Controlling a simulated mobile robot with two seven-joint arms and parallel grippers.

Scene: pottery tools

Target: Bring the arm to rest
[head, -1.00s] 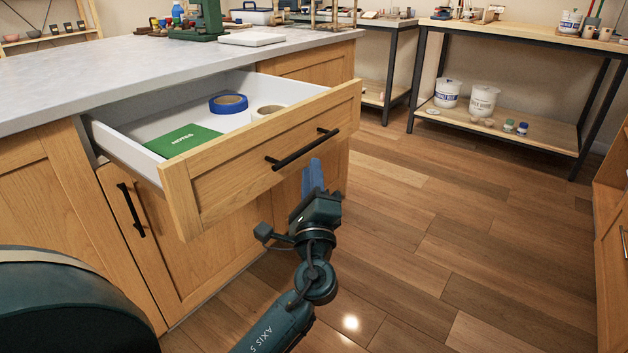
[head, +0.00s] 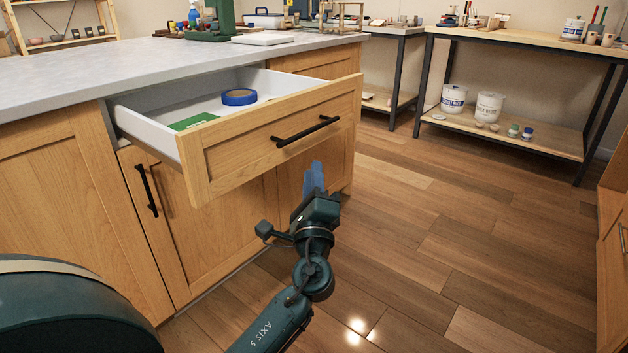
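My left gripper (head: 314,178) is in front of the open drawer (head: 270,140), below and to the right of its black handle (head: 308,131). It appears apart from the handle. Its blue fingers point away from me and overlap in the picture, so I cannot tell whether they are open or shut. No held object shows. The drawer stands pulled out. Inside it are a blue tape roll (head: 239,97) and part of a green box or booklet (head: 194,121); the front panel hides the rest. My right gripper does not show.
The grey countertop (head: 120,68) lies above the drawer. A lower cabinet door with a black handle (head: 147,190) is left of my gripper. A metal-framed shelf table (head: 505,118) with white buckets (head: 453,98) stands at the back right. The wooden floor (head: 450,230) between is clear.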

